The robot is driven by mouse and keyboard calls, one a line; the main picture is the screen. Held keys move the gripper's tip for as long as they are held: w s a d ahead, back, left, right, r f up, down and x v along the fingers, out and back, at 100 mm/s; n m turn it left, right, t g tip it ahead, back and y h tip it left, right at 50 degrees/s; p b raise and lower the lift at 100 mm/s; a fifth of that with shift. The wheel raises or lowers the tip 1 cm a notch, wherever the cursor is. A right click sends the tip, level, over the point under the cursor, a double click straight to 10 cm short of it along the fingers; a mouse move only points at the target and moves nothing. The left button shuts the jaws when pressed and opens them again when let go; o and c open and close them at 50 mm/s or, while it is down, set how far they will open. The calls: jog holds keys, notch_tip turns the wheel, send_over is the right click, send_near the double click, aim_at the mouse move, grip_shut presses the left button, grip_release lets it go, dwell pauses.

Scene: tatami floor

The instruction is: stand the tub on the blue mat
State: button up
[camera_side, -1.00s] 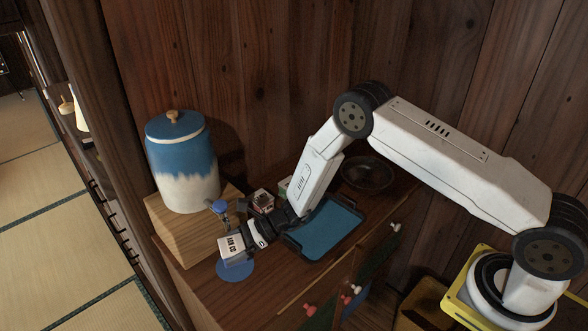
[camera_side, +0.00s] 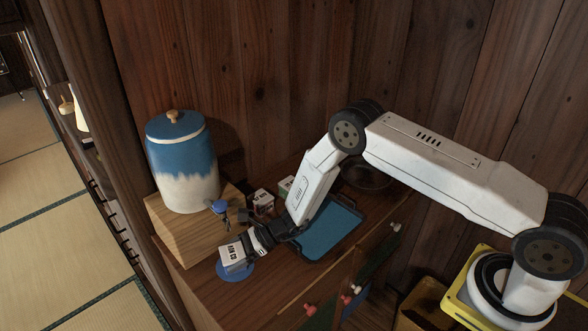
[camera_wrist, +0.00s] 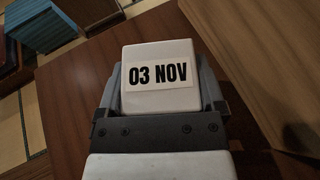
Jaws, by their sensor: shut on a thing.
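The tub (camera_side: 232,258) is a small white box-like container with a label; the wrist view shows the label of the tub (camera_wrist: 158,78) reading "03 NOV". My gripper (camera_side: 245,253) is shut on it, with one finger on each side. The blue mat (camera_side: 236,278) is a round disc on the cabinet top. The tub is over the mat in the side view and hides much of it. I cannot tell whether the tub's base touches the mat. The mat cannot be made out in the wrist view.
A blue and white lidded jar (camera_side: 184,165) stands on a wooden block (camera_side: 190,235) left of the mat. A blue-topped item (camera_side: 219,207) and a small box (camera_side: 262,202) are behind my gripper. A blue tray (camera_side: 330,232) lies to the right, with a dark bowl (camera_side: 366,175) behind it.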

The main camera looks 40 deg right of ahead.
jog(key=o, duration=1.3)
jog(key=shift+f, duration=0.1)
jog(key=shift+c, duration=0.2)
jog(key=shift+d+r, duration=0.25)
jog(key=v, duration=1.1)
jog(key=shift+s+d, duration=0.15)
jog(key=shift+s, duration=0.05)
jog(key=shift+r, duration=0.1)
